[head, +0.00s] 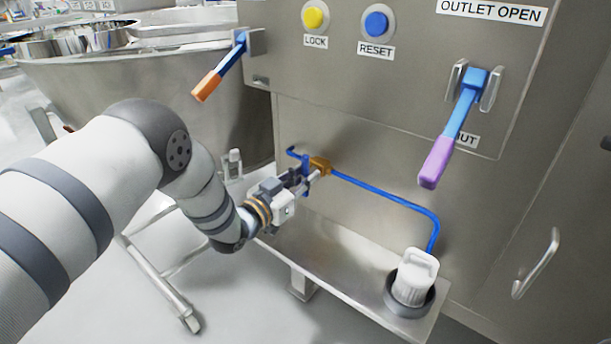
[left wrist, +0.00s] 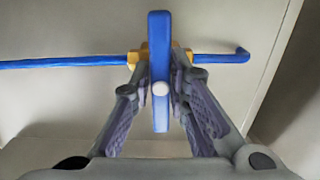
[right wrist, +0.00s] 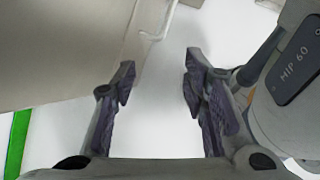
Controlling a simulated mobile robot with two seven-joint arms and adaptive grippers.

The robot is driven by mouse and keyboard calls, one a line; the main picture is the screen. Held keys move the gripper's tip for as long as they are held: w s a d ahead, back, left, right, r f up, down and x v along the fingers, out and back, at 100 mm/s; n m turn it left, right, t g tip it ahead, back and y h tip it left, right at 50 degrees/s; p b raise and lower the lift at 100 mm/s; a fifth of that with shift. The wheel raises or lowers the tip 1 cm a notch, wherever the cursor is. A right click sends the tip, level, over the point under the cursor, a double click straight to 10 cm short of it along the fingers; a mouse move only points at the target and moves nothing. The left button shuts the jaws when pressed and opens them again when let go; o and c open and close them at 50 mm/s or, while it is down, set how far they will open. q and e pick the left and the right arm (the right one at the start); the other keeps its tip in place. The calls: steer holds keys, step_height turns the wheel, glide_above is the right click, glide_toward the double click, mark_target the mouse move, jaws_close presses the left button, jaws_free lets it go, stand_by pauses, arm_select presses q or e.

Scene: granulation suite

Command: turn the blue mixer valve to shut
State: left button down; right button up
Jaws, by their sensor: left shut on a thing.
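The mixer valve has a brass body (head: 320,165) on a thin blue pipe along the steel cabinet's lower front. In the left wrist view, its flat blue handle (left wrist: 159,30) stands crosswise to the pipe, in front of the brass body (left wrist: 134,59). My left gripper (head: 307,179) is at the valve. Its fingers (left wrist: 160,85) are shut on the blue handle, one on each side. In the head view the gripper hides much of the handle. My right gripper (right wrist: 160,78) is open and empty, seen only in the right wrist view.
The blue pipe (head: 385,194) runs right to a white capped container (head: 413,278) on a steel shelf (head: 345,270). Above hang an orange-tipped lever (head: 207,86) and a purple-tipped lever (head: 436,162). Yellow LOCK (head: 315,17) and blue RESET (head: 376,24) buttons sit higher.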

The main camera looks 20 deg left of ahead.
stand_by(0.3)
arm_select(q)
steer(key=c, duration=1.5)
jaws_free()
steer(key=v, duration=1.2)
